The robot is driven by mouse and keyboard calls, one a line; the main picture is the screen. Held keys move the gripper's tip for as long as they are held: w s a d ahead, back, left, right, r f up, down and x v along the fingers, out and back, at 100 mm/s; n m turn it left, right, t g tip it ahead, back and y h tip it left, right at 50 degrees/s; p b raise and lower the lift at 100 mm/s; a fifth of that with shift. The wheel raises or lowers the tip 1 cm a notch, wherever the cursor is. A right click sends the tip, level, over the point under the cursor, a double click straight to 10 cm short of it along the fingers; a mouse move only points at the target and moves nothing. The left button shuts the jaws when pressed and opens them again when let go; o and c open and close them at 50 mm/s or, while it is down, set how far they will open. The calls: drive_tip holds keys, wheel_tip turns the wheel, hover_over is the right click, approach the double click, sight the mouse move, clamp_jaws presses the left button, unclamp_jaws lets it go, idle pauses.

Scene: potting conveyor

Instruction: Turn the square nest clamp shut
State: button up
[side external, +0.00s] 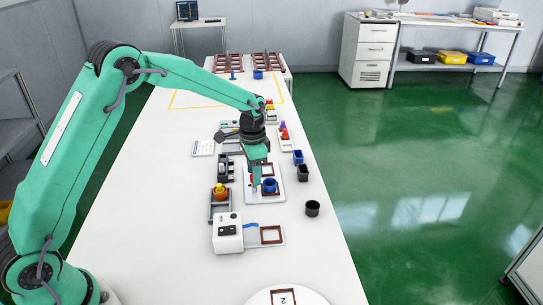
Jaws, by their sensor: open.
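My gripper (257,183) points down over a white plate (275,202) in the middle of the table. Its fingers are open, low beside a round blue pot (270,186). The pot sits at a brown square frame on that plate, which looks like the square nest (278,193). The clamp itself is too small and too covered by my gripper to make out. I cannot tell whether the fingers touch it or how it is turned.
A white box device (228,232) with a second brown square frame (271,235) stands nearer. An orange-yellow piece (220,192) sits in a dark holder at left. Dark cups (312,208) and a blue square pot (298,157) stand at right. The table's right edge is close.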

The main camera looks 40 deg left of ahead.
drive_tip(key=shift+f, duration=0.15)
drive_tip(key=shift+c, duration=0.2)
clamp_jaws()
